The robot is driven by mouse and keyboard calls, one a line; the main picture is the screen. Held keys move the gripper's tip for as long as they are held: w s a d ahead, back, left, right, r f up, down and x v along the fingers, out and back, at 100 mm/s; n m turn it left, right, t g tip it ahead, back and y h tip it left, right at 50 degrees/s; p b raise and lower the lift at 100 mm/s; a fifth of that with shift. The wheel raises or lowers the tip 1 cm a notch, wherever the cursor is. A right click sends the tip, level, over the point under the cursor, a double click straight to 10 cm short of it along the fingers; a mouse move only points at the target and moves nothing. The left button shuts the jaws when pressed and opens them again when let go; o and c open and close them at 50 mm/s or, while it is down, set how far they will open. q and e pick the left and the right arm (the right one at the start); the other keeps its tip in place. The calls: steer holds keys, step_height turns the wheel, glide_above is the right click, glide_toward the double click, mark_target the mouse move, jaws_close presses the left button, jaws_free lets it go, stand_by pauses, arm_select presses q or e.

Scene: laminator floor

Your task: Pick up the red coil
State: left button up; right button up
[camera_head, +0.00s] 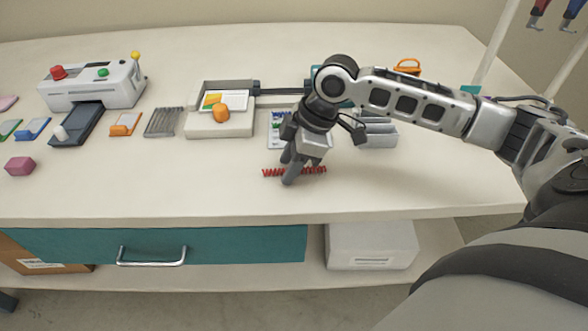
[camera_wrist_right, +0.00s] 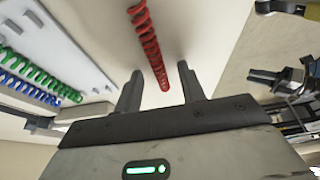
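The red coil (camera_head: 313,170) lies on the white tabletop near its front edge, running left to right. My right gripper (camera_head: 288,178) reaches down over it, with its fingers in front of the coil's middle and hiding part of it. In the right wrist view, the red coil (camera_wrist_right: 150,45) extends between the two spread fingers of the gripper (camera_wrist_right: 160,72). The fingers are open, with gaps on both sides of the coil; I cannot tell how deep it sits between them. My left gripper is not in view.
A grey tray (camera_head: 376,141) stands right of my right gripper. A white machine (camera_head: 95,85), a pink block (camera_head: 20,166) and a pale tray (camera_head: 222,130) are to the left. Green (camera_wrist_right: 35,75) and blue coils (camera_wrist_right: 25,90) show in the wrist view. The front right tabletop is clear.

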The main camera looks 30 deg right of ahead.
steer(key=shift+f+p, duration=0.1)
steer(key=shift+p, duration=0.2)
stand_by(0.4)
steer(key=shift+c, duration=0.9)
jaws_close()
